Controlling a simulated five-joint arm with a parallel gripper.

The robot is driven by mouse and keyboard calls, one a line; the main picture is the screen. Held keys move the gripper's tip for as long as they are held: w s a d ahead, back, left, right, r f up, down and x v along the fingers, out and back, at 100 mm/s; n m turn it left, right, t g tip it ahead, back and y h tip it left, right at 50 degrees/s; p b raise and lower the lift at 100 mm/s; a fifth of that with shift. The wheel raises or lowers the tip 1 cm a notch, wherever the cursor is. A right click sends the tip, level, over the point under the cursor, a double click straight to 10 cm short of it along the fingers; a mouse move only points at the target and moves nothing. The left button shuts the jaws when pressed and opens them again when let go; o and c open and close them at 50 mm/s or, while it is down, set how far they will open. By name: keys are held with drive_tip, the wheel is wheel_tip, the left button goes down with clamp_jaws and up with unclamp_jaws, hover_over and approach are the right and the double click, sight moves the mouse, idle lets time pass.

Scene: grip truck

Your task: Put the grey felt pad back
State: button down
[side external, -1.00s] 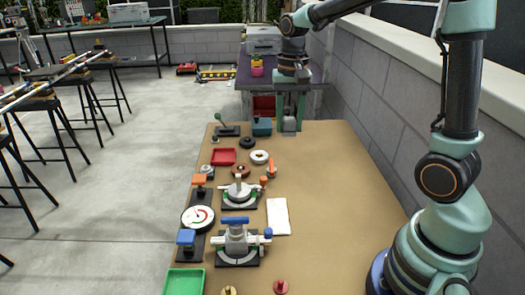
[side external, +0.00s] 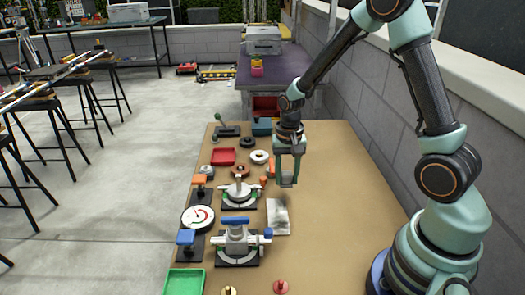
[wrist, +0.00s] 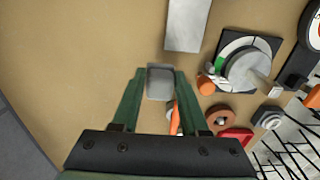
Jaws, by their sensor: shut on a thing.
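My gripper (side external: 287,165) is shut on the grey felt pad (side external: 287,180), a small grey block held between the fingertips above the tan table. The wrist view shows the pad (wrist: 160,83) between the green fingers of my gripper (wrist: 158,75). A flat white rectangular plate (side external: 278,222) lies on the table below and nearer the camera, with a shadow on it. The wrist view shows this plate (wrist: 188,22) just beyond the fingertips. The pad looks apart from the plate and the table.
A white dial fixture (side external: 239,193) with an orange knob stands left of the plate. A fixture with a blue handle (side external: 236,240) stands nearer. A red tray (side external: 223,156), a white ring (side external: 259,157) and a green tray (side external: 185,281) lie around. The right of the table (side external: 335,220) is clear.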

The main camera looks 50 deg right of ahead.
sight(286, 183)
drive_tip(key=shift+f, duration=1.4)
drive_tip(key=shift+f, duration=0.1)
drive_tip(key=shift+c, duration=2.1)
unclamp_jaws()
wheel_tip(286, 183, up, 12)
drive_tip(key=shift+r, duration=0.15)
drive_tip(key=s+a+r+n+t, duration=0.5)
drive_tip(key=s+r+n, duration=0.4)
drive_tip(key=r, duration=0.2)
drive_tip(key=shift+s+a+r+t, duration=0.15)
drive_tip(key=shift+a+r+t, duration=0.2)
drive_tip(key=shift+a, duration=0.5)
